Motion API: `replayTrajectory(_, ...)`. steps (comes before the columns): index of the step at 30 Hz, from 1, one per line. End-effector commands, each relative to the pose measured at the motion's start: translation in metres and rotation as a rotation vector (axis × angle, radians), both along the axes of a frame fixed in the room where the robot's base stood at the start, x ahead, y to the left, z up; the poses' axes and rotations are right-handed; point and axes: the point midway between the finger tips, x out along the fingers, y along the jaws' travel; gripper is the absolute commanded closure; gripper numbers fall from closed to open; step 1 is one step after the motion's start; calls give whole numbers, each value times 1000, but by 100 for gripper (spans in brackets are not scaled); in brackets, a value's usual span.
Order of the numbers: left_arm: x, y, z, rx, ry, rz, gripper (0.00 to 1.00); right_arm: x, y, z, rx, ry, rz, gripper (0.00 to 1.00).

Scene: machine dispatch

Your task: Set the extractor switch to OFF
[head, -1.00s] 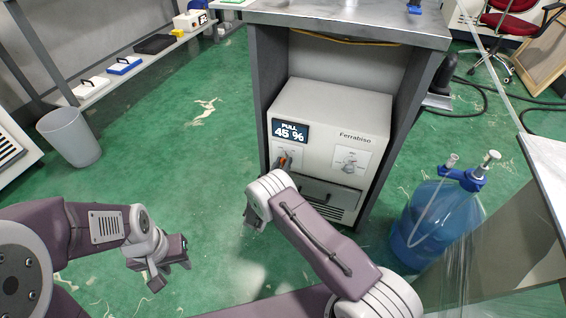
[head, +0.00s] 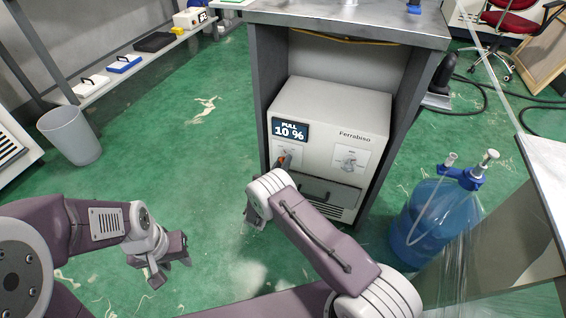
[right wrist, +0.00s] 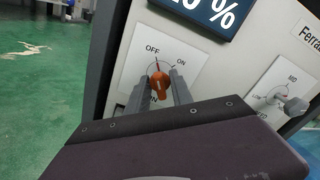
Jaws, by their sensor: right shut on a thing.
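The extractor is a white box (head: 318,112) labelled Ferrabiso, inside a grey cabinet. Its display (head: 290,130) reads PULL 10 %. The orange switch (right wrist: 159,86) is on the left plate of its front, with OFF printed above and ON to the upper right; more lettering below is partly covered. My right gripper (right wrist: 158,77) is shut on the switch, one finger on each side. In the head view the switch (head: 283,158) shows just above my right wrist, which hides most of that gripper. My left gripper (head: 172,275) is open and empty over the floor.
A grey second knob (right wrist: 293,104) sits on the right plate of the box. A blue water bottle (head: 435,222) stands right of the cabinet (head: 257,105). A grey bin (head: 70,135) stands at the left. The green floor between is clear.

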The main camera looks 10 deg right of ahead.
Motion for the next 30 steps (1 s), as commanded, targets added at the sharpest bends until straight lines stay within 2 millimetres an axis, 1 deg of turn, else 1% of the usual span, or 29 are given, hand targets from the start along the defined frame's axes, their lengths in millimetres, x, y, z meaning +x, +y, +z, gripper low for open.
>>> replayTrajectory(4,0,0,0,0,0,0,64,-1,0,-2,0,5,1,100)
replayTrajectory(5,0,0,0,0,0,0,64,-1,0,-2,0,5,1,67)
replayTrajectory(13,0,0,0,0,0,0,64,-1,0,-1,0,2,0,67)
replayTrajectory(15,0,0,4,0,0,0,64,-4,3,1,0,3,2,67)
replayTrajectory(17,0,0,11,0,0,0,64,-11,8,3,-2,5,4,67)
replayTrajectory(21,0,0,29,0,0,0,64,-37,27,5,-1,5,6,67)
replayTrajectory(24,0,0,38,0,0,0,64,-55,38,4,-3,5,5,67)
replayTrajectory(27,0,0,42,0,0,0,64,-68,46,2,-2,5,4,67)
replayTrajectory(30,0,0,44,0,0,0,64,-75,50,0,0,3,2,67)
